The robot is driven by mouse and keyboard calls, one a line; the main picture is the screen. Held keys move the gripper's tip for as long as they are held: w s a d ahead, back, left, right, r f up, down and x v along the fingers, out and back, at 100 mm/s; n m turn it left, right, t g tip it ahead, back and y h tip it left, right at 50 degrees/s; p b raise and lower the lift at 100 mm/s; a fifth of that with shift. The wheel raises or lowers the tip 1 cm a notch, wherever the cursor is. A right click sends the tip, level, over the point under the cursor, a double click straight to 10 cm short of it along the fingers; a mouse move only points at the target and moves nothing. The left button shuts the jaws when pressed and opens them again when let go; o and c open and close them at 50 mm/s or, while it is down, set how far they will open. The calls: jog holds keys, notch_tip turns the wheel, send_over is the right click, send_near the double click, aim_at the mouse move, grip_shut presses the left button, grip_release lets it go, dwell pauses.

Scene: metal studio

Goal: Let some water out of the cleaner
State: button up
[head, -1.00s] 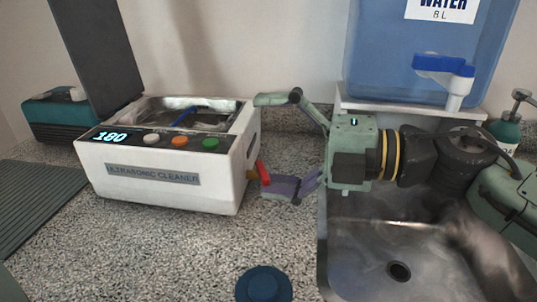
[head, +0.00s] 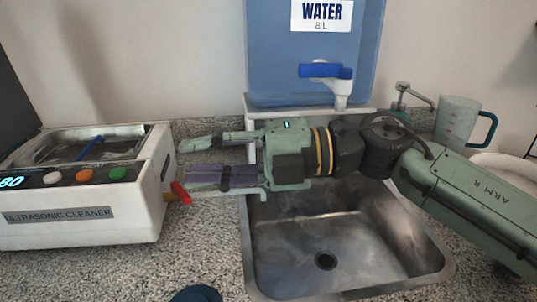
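The white ultrasonic cleaner (head: 82,221) stands on the counter at the left, partly cut off by the picture edge. Its open basin shows a blue item (head: 90,147) inside. A drain valve with a red lever (head: 181,192) sticks out of its right side, low down. My gripper (head: 181,160) points left at the cleaner's right side, with its fingertips just above and beside the red lever. Its two fingers lie roughly parallel with a gap between them, and nothing shows between them. I cannot tell whether a finger touches the lever.
A metal sink (head: 345,235) lies below my arm. A blue water tank (head: 312,65) with a blue-handled tap (head: 325,70) stands behind it. A measuring jug (head: 457,122) is at the back right. A dark blue round object (head: 197,294) is at the front edge.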

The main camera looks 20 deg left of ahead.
jog(key=w+v, duration=0.1)
jog(key=v, duration=0.7)
jog(key=shift+f, duration=0.6)
jog(key=shift+w+d+b, duration=0.1)
jog(key=shift+w+b, duration=0.05)
jog(key=shift+b, duration=0.25)
jog(key=shift+w, duration=0.1)
